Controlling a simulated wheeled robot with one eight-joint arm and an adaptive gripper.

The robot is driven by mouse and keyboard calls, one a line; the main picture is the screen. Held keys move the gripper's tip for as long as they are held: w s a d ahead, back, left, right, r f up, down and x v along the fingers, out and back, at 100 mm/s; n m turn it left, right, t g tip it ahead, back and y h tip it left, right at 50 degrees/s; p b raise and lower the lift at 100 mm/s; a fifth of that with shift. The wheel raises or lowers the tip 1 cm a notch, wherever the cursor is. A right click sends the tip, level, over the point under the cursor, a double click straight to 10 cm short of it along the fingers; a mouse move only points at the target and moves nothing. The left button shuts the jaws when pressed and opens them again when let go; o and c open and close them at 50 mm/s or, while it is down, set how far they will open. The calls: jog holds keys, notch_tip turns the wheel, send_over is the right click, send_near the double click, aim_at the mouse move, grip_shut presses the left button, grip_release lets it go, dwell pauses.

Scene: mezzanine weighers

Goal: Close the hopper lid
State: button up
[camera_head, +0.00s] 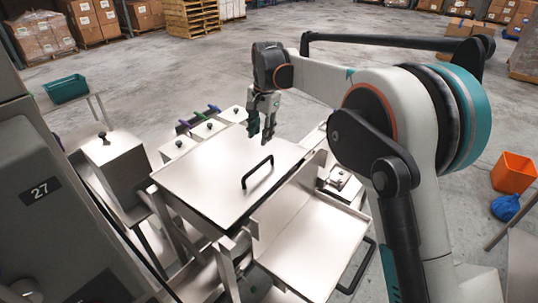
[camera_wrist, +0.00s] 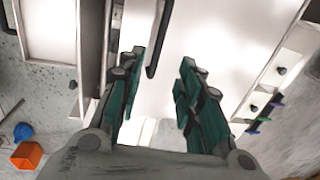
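The hopper lid (camera_head: 205,180) is a broad pale metal panel in the middle of the head view, with a black bar handle (camera_head: 258,172) near its right edge. It lies close to flat; I cannot tell whether it is fully seated. My gripper (camera_head: 262,136) points down above the far part of the lid, behind the handle in the picture. In the wrist view the gripper (camera_wrist: 162,62) has its teal fingers spread with nothing between them. The pale lid (camera_wrist: 215,40) fills the middle there, and the dark handle (camera_wrist: 157,40) shows just beyond the left fingertip, apparently not gripped.
A pale metal tray (camera_head: 310,240) adjoins the lid at the front right. A grey cabinet marked 27 (camera_head: 40,190) stands at left, beside a lidded metal box (camera_head: 115,160). A teal bin (camera_head: 66,88) is behind. An orange bin (camera_head: 513,172) and blue bag (camera_head: 506,207) lie right.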

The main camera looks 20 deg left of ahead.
aim_at(258, 166)
jog(key=f, duration=0.4)
jog(key=a+f, duration=0.1)
jog(key=f, duration=0.8)
jog(key=shift+w+a+f, duration=0.25)
jog(key=shift+a+f, duration=0.05)
jog(key=shift+c, duration=0.3)
grip_shut()
